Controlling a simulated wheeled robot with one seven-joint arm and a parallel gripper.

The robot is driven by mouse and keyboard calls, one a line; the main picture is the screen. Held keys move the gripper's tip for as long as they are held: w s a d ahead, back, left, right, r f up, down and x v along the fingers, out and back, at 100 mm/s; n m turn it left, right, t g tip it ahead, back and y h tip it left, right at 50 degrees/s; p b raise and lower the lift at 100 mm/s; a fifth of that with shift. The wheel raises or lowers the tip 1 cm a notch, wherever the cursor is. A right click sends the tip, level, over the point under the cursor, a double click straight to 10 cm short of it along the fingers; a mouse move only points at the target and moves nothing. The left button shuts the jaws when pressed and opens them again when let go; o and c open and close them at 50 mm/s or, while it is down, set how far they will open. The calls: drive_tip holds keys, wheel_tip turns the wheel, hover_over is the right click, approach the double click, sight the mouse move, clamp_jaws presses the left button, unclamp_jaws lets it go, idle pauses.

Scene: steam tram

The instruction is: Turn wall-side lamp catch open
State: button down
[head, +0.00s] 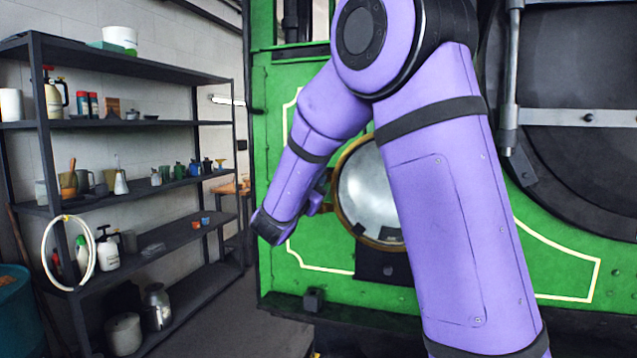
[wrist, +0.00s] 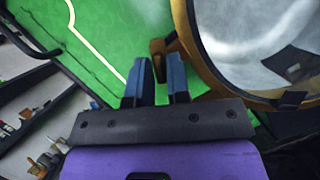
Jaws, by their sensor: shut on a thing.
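The lamp has a round brass rim (wrist: 200,55) and a pale glass face (wrist: 255,35) in the wrist view. It also shows in the head view (head: 368,190), partly covered by my arm. A small brass catch (wrist: 158,46) stands at the rim's left edge. My gripper (wrist: 157,64) is shut on the catch, with one dark blue finger on each side of its lower part. The held part is partly hidden between the fingers. In the head view my gripper is mostly hidden behind my wrist, left of the lamp.
The lamp is on a green panel (head: 270,130) with cream lining. A dark shelf rack (head: 165,77) with bottles, tins and pots stands along the wall at left. A white hoop (head: 47,250) hangs on its front post. Open floor (head: 235,325) lies between rack and tram.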

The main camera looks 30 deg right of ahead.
drive_tip(key=n+t+y, duration=0.1)
drive_tip(key=n+t, duration=0.1)
drive_tip(key=n, duration=0.2)
drive_tip(key=n+t, duration=0.2)
drive_tip(key=n, duration=0.2)
drive_tip(key=shift+f+y, duration=0.15)
drive_tip(key=shift+y, duration=0.25)
drive_tip(key=shift+n, duration=0.4)
drive_tip(key=c, duration=1.2)
unclamp_jaws()
drive_tip(key=shift+c, duration=0.2)
drive_tip(key=v, duration=1)
drive_tip(key=shift+s, duration=0.25)
drive_tip(key=shift+a+f, duration=0.1)
